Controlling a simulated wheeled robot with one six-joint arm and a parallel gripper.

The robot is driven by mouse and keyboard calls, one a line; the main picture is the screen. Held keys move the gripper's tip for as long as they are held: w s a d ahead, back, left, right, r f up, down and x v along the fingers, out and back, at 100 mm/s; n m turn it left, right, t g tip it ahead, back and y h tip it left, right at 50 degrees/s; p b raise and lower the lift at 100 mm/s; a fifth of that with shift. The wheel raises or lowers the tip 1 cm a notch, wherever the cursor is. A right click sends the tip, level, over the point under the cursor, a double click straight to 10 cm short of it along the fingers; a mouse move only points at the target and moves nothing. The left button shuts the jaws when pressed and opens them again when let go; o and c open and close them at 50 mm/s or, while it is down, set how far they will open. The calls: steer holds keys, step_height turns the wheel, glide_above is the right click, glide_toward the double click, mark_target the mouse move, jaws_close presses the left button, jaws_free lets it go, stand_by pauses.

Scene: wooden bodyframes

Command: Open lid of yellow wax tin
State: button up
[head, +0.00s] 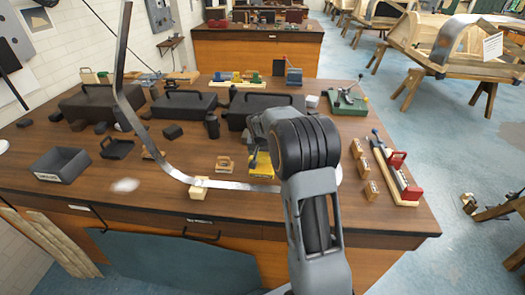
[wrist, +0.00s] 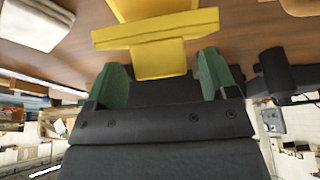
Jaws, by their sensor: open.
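The yellow wax tin (head: 262,167) sits on the brown workbench, partly hidden behind my arm in the head view. In the wrist view its yellow body or lid (wrist: 155,8) is cut off by the top edge, with a wide yellow rim (wrist: 155,28) and a squarish yellow tab (wrist: 160,60) projecting from it toward me. My gripper (wrist: 163,70) is open, with one green finger on each side of the tab. Gaps show between the fingers and the tab. I cannot tell whether the lid is raised. The head view hides the fingers behind my arm.
The workbench (head: 240,205) holds a bent metal strip (head: 160,165) on a wooden block, a small wooden block (head: 225,164), a dark open bin (head: 60,165) and black cases behind. A red-handled tool (head: 398,175) lies at right. A dark object (wrist: 285,75) stands close to the gripper's right in the wrist view.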

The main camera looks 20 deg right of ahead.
steer(key=c, duration=1.3)
steer(key=shift+w+d+r, duration=0.1)
steer(key=shift+w+r, duration=0.1)
steer(key=shift+r, duration=0.1)
